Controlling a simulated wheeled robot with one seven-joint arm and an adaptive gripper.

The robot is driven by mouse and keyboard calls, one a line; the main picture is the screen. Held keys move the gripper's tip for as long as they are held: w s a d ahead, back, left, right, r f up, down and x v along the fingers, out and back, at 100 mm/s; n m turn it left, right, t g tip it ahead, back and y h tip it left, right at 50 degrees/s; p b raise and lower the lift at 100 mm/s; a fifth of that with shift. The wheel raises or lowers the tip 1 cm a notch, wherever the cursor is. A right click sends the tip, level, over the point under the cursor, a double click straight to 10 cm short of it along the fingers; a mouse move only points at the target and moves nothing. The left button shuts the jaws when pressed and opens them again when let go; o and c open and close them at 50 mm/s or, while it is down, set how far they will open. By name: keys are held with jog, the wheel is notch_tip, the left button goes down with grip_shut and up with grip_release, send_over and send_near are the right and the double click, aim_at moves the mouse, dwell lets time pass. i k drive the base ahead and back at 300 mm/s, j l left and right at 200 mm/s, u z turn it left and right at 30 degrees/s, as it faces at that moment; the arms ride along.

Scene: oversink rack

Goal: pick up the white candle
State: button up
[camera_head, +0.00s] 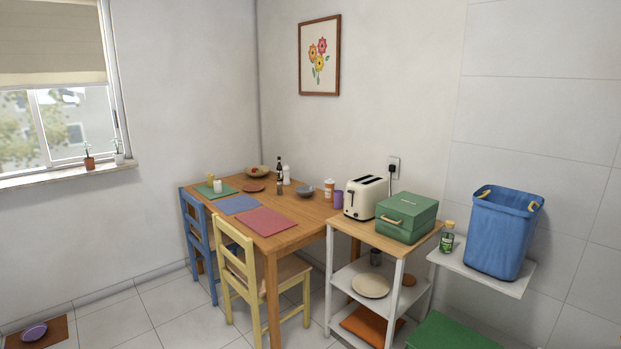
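A small white cylinder (217,186), which looks like the white candle, stands upright on the green placemat (203,190) at the far left of the wooden table (290,217). A small yellow item (210,178) stands just behind it. The white cylinder is too small in view to make out a wick. My gripper is not in view.
The table also holds blue (239,204) and pink (268,221) placemats, bowls, a dark bottle (279,170) and a purple cup (338,199). Blue (195,232) and yellow (235,255) chairs stand at its left and front. A trolley (370,241) stands at right.

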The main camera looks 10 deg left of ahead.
aim_at(217, 184)
jog(key=i+j+u, duration=0.3)
jog(key=u, duration=0.15)
jog(key=i+j+u, duration=0.4)
jog(key=i+u, duration=0.3)
jog(key=u, duration=0.15)
jog(key=i+u, duration=0.6)
jog(key=i, duration=0.65)
jog(key=i+l+u, duration=0.2)
jog(key=i, duration=0.65)
jog(key=i+j, duration=0.1)
jog(key=i, duration=0.4)
jog(key=i+j+z, duration=0.15)
jog(key=i, duration=0.4)
jog(key=i+j, duration=0.1)
jog(key=i, duration=0.4)
jog(key=i+l+z, duration=0.2)
jog(key=i+z, duration=0.15)
jog(key=z, duration=0.15)
jog(key=i+z, duration=0.8)
jog(key=z, duration=0.15)
jog(key=i+j+z, duration=0.3)
jog(key=z, duration=0.2)
